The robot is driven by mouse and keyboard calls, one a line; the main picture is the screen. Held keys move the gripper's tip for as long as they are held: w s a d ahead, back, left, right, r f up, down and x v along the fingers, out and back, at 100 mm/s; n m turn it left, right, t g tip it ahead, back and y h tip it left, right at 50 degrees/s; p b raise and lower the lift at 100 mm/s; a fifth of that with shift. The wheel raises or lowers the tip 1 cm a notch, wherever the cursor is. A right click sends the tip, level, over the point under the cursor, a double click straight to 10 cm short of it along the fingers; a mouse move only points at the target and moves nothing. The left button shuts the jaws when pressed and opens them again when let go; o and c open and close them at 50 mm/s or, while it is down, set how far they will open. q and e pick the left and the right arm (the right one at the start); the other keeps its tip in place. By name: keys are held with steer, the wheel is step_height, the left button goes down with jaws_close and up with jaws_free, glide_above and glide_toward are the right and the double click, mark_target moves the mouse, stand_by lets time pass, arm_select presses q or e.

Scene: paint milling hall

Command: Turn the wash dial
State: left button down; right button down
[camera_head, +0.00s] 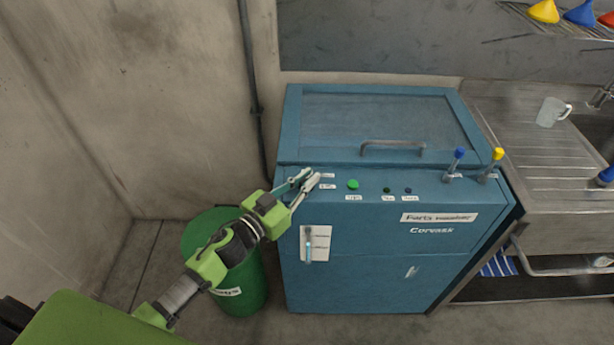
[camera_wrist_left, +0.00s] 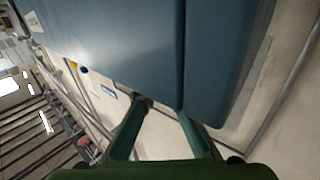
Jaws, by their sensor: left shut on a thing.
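The blue parts washer (camera_head: 345,225) stands against the wall, its lid shut. My left gripper (camera_head: 310,177) reaches in from the left to the left end of its control strip. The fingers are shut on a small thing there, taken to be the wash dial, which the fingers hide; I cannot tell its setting. A green button (camera_head: 353,184) and two small dark knobs sit to the right of the fingers. In the left wrist view the green fingers (camera_wrist_left: 163,112) reach to the washer's blue edge (camera_wrist_left: 110,45). My right gripper is not in view.
A green bin (camera_head: 240,275) stands left of the washer, below my left arm. Blue-topped and yellow-topped valves (camera_head: 490,165) rise at the washer's right. A lid handle (camera_head: 393,145) sticks up. A steel sink counter (camera_head: 530,150) with a mug (camera_head: 550,112) is at right.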

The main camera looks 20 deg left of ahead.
arm_select(q)
steer(key=shift+w+a+m+g+h, duration=0.1)
steer(key=shift+a+m+g+h, duration=0.1)
steer(key=shift+m+g+h, duration=0.7)
steer(key=m+g+h+b, duration=0.1)
steer(key=m+h, duration=0.1)
steer(key=shift+f+h, duration=0.1)
steer(key=shift+h, duration=0.3)
steer(key=m+g+h+b, duration=0.2)
steer(key=g+b, duration=0.1)
steer(key=m+g+h+b, duration=0.2)
steer(key=m+g+b, duration=0.1)
steer(key=b, duration=0.1)
steer(key=shift+d+f+g+h, duration=0.1)
steer(key=shift+f+g+h, duration=0.1)
steer(key=shift+g+h, duration=0.15)
steer(key=shift+r+m+g+h+b, duration=0.2)
steer(key=shift+m+g+h+b, duration=0.15)
steer(key=shift+m+g+b, duration=0.45)
steer(key=shift+g, duration=0.35)
steer(key=c, duration=2.1)
jaws_free()
steer(key=shift+d, duration=0.1)
steer(key=shift+c, duration=0.2)
